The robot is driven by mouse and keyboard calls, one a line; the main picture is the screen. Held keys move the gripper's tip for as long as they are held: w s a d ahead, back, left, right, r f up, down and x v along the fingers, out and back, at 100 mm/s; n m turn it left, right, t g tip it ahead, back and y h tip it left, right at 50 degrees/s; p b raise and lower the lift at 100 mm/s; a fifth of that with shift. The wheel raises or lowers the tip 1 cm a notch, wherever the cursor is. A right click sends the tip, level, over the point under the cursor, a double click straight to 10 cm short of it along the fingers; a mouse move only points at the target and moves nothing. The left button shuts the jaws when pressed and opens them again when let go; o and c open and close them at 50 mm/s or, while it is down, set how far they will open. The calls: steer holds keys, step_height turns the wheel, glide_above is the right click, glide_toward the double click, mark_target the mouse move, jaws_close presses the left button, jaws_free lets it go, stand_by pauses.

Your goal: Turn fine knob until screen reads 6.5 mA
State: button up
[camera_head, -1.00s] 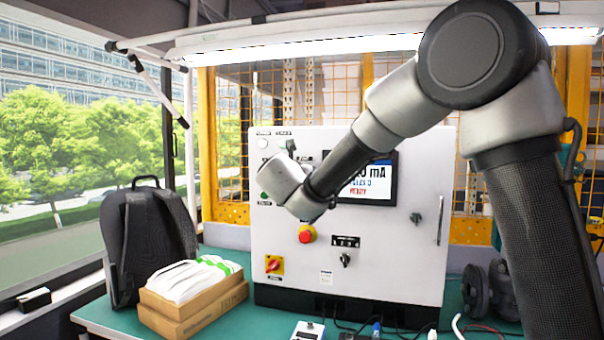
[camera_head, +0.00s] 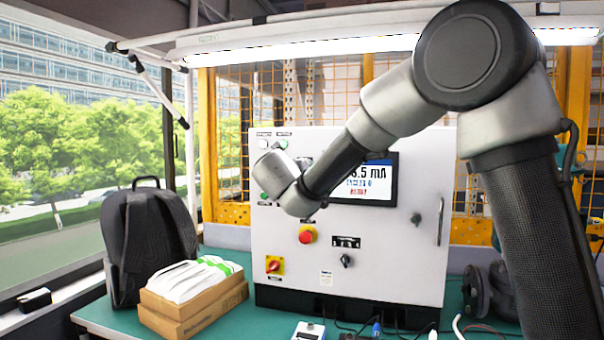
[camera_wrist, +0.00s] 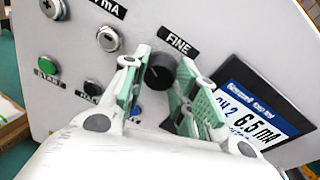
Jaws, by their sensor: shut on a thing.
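The fine knob (camera_wrist: 159,72) is a black round knob under a FINE label on the cabinet's white front, in the wrist view. My gripper (camera_wrist: 158,80) has its two green-padded fingers on either side of the knob and is shut on it. The screen (camera_wrist: 250,108) lies right of the fingers and reads 6.5 mA. In the head view the screen (camera_head: 367,180) shows ".5 mA" with its left part behind my arm. The knob and my fingers are hidden there behind my wrist.
The white control cabinet (camera_head: 400,255) stands on a green bench. It carries a red stop button (camera_head: 307,235), a yellow-backed red switch (camera_head: 273,264) and a green button (camera_wrist: 47,66). A cardboard box (camera_head: 190,312) and a black backpack (camera_head: 148,240) stand at left.

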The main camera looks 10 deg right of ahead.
steer(key=o, duration=1)
steer(key=shift+o, duration=0.2)
steer(key=v, duration=1.2)
steer(key=shift+f, duration=0.15)
